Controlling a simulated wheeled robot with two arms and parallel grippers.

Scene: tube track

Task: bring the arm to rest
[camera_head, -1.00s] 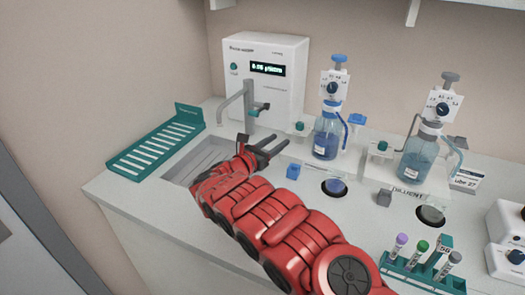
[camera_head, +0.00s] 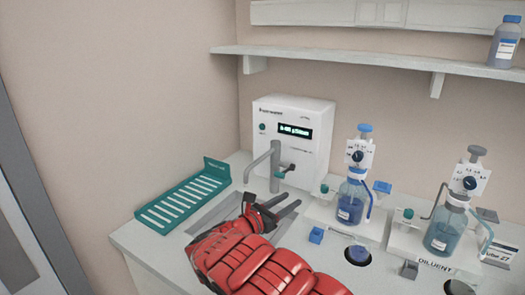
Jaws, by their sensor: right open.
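My right arm, red and segmented, comes in from the bottom of the head view. Its gripper (camera_head: 286,208) is open, with two dark fingers apart and nothing seen between them. The gripper is over the right side of the sink (camera_head: 207,216), just in front of the tap (camera_head: 262,171). My left gripper is not in view.
A white water unit (camera_head: 291,133) stands behind the tap. A teal rack (camera_head: 182,197) lies left of the sink. A shelf (camera_head: 380,61) runs above.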

